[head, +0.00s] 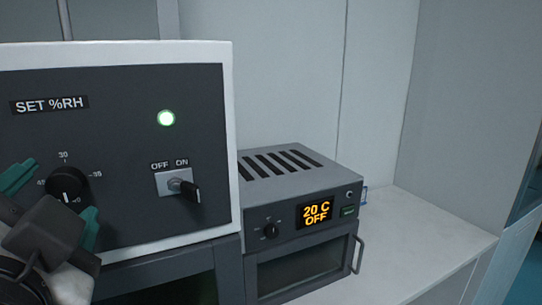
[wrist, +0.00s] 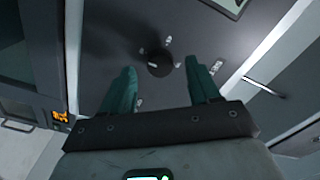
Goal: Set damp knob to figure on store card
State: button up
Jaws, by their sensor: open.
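The damp knob (head: 68,184) is a round black dial on the dark panel marked SET %RH (head: 49,104). Its white pointer mark faces roughly downward in the head view. The figures 30 and 35 show around it; others are partly covered by my gripper. My gripper (head: 61,189) is open, with one teal finger on each side of the knob. In the wrist view the knob (wrist: 160,63) lies just beyond and between the open fingertips (wrist: 165,75), with gaps on both sides. I do not see the store card.
A grey unit (head: 285,172) reading 20 C OFF stands right of the panel. The white bench top (head: 425,240) beyond it is clear.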

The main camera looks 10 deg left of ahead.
aim_at(66, 183)
jog(key=shift+x, duration=1.3)
jog(key=shift+c, duration=0.2)
jog(key=c, duration=1)
